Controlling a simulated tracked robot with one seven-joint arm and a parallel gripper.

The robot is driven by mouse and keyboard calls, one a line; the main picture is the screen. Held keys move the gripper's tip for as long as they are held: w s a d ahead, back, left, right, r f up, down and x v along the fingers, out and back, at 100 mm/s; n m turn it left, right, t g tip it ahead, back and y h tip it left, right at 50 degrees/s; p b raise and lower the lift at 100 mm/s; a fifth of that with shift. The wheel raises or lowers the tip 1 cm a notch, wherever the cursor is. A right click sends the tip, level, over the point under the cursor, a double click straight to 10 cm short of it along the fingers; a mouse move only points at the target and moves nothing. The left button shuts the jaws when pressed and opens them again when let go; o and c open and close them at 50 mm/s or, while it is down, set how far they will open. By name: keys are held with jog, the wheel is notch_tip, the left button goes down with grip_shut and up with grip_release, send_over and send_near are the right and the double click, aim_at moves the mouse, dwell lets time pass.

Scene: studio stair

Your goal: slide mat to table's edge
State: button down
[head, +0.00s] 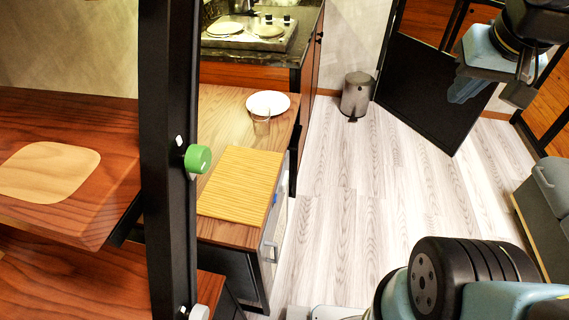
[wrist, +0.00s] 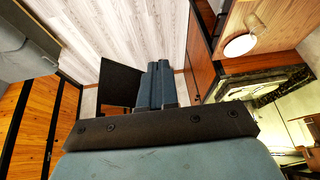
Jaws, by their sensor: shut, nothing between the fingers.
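The mat (head: 240,183) is yellow with fine stripes. In the head view it lies flat on the wooden table (head: 222,232), left of centre. Its right side is close to the table's right edge, and a strip of bare wood shows in front of it. My gripper (head: 466,88) is at the top right of the head view, raised over the floor and well apart from the mat. In the wrist view its two blue-grey fingers (wrist: 157,80) are together with nothing between them. I cannot make out the mat in the wrist view.
A white plate (head: 268,103) and a clear glass (head: 261,124) stand behind the mat. A grey bin (head: 356,95) stands against the far wall. The floor right of the table is clear.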

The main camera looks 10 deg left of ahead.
jog(key=w+a+f+m+g+y, duration=0.2)
jog(key=w+a+f+g, duration=0.1)
jog(key=w+a+f, duration=0.3)
jog(key=m+g+y, duration=0.5)
jog(key=m+g, duration=0.2)
jog(key=m, duration=0.2)
send_near(274, 186)
notch_tip(274, 186, down, 4)
jog(key=shift+s+a+f, duration=0.2)
jog(key=shift+s+a, duration=0.7)
jog(key=shift+a, duration=0.3)
jog(key=shift+s+a, duration=0.2)
jog(key=shift+a, duration=0.25)
